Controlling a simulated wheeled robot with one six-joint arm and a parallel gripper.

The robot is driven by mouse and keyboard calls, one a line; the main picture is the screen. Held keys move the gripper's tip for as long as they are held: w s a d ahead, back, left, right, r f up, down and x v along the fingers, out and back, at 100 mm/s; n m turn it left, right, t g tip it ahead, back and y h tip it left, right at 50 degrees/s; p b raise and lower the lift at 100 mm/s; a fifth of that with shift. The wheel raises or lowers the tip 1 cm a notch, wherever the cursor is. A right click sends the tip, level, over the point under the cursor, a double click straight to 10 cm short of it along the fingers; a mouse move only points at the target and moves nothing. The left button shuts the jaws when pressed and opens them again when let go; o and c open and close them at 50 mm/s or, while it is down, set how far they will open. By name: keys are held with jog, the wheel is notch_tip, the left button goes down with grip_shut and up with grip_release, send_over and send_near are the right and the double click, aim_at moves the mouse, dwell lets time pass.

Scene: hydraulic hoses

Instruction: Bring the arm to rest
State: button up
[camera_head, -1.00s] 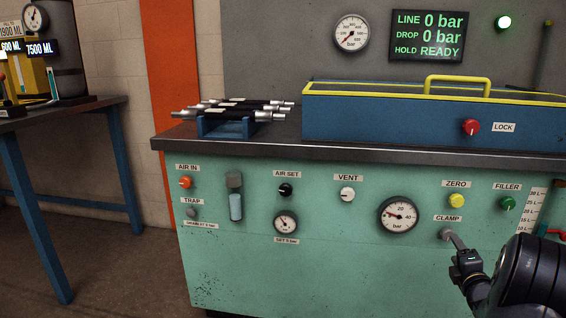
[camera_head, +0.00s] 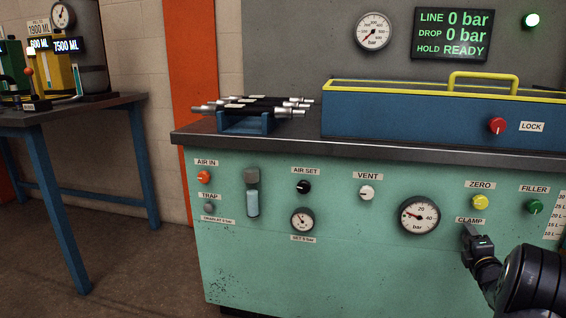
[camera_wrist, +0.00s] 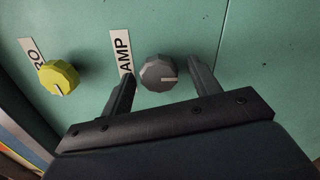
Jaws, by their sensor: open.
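My gripper (camera_wrist: 163,90) is open in the wrist view, with one finger on each side of the grey clamp knob (camera_wrist: 158,73). The knob lies between or just beyond the fingertips, and I see gaps beside it. In the head view my gripper (camera_head: 467,232) is at the lower right, in front of the green panel just under the CLAMP label (camera_head: 470,220). There it hides the clamp knob. My dark arm comes in from the lower right corner.
A yellow ZERO knob (camera_head: 480,202) and a green FILLER knob (camera_head: 535,207) sit close above my gripper. A pressure gauge (camera_head: 418,215) is to its left. Hoses (camera_head: 262,106) lie in a blue cradle on the bench top (camera_head: 290,140).

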jog(key=p+v, duration=0.3)
jog(key=v, duration=0.7)
jog(key=w+d+m+p, duration=0.2)
jog(key=w+m+p, duration=0.7)
jog(key=m, duration=0.9)
jog(key=shift+w+d+r, duration=0.2)
jog(key=shift+w+r, duration=0.05)
jog(key=shift+w, duration=0.15)
dwell(0.4)
jog(key=shift+a+f, duration=0.1)
jog(key=shift+a, duration=0.05)
dwell(0.3)
